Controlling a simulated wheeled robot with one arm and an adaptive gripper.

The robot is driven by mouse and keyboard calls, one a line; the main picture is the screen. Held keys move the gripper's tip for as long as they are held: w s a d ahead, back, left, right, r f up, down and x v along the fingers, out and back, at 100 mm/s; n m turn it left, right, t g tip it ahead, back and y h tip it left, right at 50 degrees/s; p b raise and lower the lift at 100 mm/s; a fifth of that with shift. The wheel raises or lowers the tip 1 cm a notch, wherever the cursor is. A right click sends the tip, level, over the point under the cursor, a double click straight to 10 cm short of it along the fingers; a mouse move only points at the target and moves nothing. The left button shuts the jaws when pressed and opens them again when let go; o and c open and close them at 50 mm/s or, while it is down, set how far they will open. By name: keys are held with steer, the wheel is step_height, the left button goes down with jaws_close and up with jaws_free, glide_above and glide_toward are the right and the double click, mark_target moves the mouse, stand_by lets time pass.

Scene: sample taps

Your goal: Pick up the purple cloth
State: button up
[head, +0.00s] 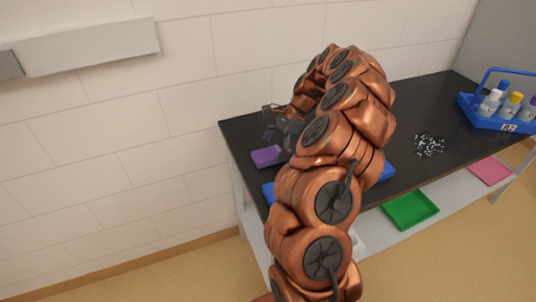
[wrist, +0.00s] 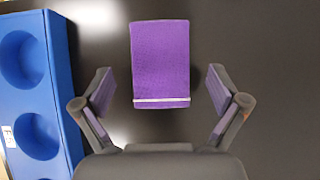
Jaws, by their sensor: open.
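The purple cloth (wrist: 160,60) lies flat on the black tabletop, folded into a small rectangle with a pale stripe near its lower edge. In the head view the cloth (head: 267,156) is near the table's left end. My gripper (wrist: 160,90) is open in the wrist view, with one finger to each side of the cloth and apart from it. In the head view my gripper (head: 281,125) shows above the cloth, partly hidden by my arm.
A blue holder with round wells (wrist: 62,90) stands left of the cloth in the wrist view. On the table (head: 410,112) are a pile of small speckled pieces (head: 429,145) and a blue bottle carrier (head: 484,119). Green (head: 410,221) and pink (head: 481,178) items lie on the lower shelf.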

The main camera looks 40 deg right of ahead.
steer(key=shift+x, duration=0.85)
steer(key=shift+c, duration=0.4)
steer(key=c, duration=1)
steer(key=shift+o, duration=0.2)
steer(key=shift+r+b, duration=0.6)
steer(key=shift+r, duration=1.2)
steer(key=s+d+b, duration=0.1)
steer(key=s, duration=0.4)
steer(key=s+d+r+b, duration=0.1)
steer(key=s, duration=0.4)
steer(key=s+d+b, duration=0.1)
steer(key=s, duration=0.4)
steer(key=shift+s+d+r, duration=0.15)
steer(key=shift+s+r, duration=0.1)
steer(key=shift+s, duration=0.05)
